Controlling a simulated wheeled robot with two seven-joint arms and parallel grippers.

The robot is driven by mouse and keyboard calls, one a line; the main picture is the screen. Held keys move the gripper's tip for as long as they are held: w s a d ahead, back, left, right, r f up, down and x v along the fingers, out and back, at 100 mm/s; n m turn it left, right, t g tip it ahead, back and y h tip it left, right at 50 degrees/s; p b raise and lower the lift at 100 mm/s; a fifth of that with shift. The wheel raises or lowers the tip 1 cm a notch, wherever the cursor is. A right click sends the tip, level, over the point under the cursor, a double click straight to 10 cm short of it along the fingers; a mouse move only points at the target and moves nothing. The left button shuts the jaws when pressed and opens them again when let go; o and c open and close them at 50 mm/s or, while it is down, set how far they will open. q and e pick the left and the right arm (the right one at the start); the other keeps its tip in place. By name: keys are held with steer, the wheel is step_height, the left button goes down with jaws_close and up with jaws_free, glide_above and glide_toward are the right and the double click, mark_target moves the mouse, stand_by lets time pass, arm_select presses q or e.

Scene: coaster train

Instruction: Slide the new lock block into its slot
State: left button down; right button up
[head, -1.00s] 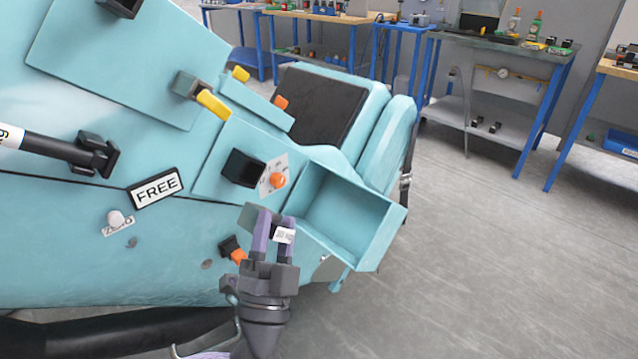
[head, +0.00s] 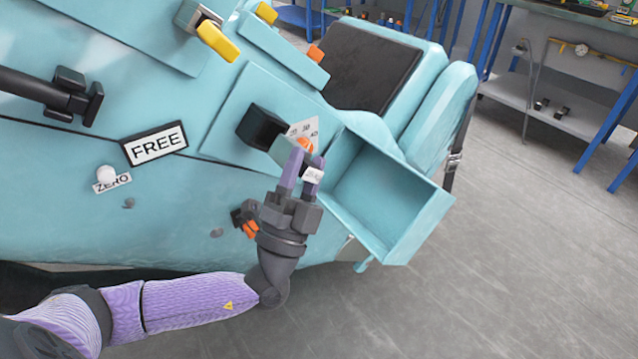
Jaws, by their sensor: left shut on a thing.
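A small white label (head: 313,175) shows at the right finger. The gripper is in front of the teal panel, just below an orange knob (head: 305,144) with a numbered white plate (head: 302,129). A black square housing (head: 262,127) sticks out just left of the block. I cannot tell whether it is the slot, or whether the block touches it. My right gripper is not in view.
An open teal bin (head: 390,200) juts out close to the gripper's right. A black and orange latch (head: 246,218) sits left of the gripper. Floor at right is clear.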

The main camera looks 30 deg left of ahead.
arm_select(q)
steer(key=shift+w+a+f+b, duration=0.1)
steer(key=shift+w+a+b, duration=0.25)
steer(key=shift+a, duration=0.45)
steer(key=shift+w+a, duration=0.1)
steer(key=shift+a, duration=0.2)
steer(key=shift+b, duration=0.3)
